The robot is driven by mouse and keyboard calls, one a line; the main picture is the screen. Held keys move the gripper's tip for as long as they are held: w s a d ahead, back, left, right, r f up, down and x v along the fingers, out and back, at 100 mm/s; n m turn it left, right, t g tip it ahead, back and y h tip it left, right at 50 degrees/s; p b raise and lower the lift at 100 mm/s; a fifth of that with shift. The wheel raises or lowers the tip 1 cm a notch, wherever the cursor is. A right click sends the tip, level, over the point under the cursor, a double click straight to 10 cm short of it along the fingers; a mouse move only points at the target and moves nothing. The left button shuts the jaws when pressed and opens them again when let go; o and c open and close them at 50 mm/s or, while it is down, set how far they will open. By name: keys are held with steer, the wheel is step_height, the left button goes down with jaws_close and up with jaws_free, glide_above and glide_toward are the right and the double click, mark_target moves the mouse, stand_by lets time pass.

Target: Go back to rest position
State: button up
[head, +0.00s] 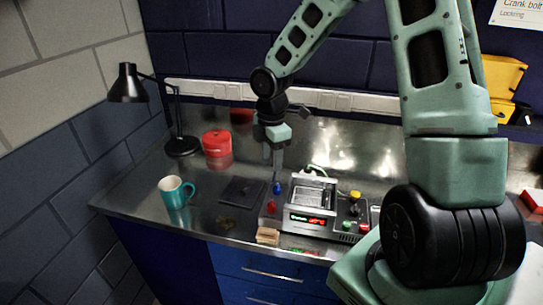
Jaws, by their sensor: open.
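My gripper (276,156) points down over the steel bench (140,195), a little behind and above a blue knob-like piece (277,187). Its fingers look thin and close to edge-on in this view, and nothing shows between them. The gripper is open and looks clear of the bench top. My green and black arm comes in from the right and reaches over the bench to it.
A control box (313,207) with lit displays and buttons stands right of my gripper. A teal mug (175,192), a dark flat plate (241,190), a red canister (216,145) and a black lamp (183,146) stand to the left. A small wooden block (267,236) lies at the front edge.

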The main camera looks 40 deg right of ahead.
stand_by(0.4)
steer(key=s+a+f+m+b, duration=0.15)
steer(key=s+a+b, duration=0.25)
steer(key=a, duration=0.6)
steer(key=s+a+f+m+b, duration=0.1)
steer(key=s+a+m+b, duration=0.2)
steer(key=s+a, duration=0.4)
steer(key=s+a+f+m+b, duration=0.1)
steer(key=s+a+m+b, duration=0.2)
steer(key=s, duration=1)
steer(key=a+b, duration=0.2)
steer(key=a, duration=0.2)
steer(key=shift+s+a+f+m+y, duration=0.15)
steer(key=shift+a+m+y, duration=0.15)
steer(key=shift+a+m, duration=0.05)
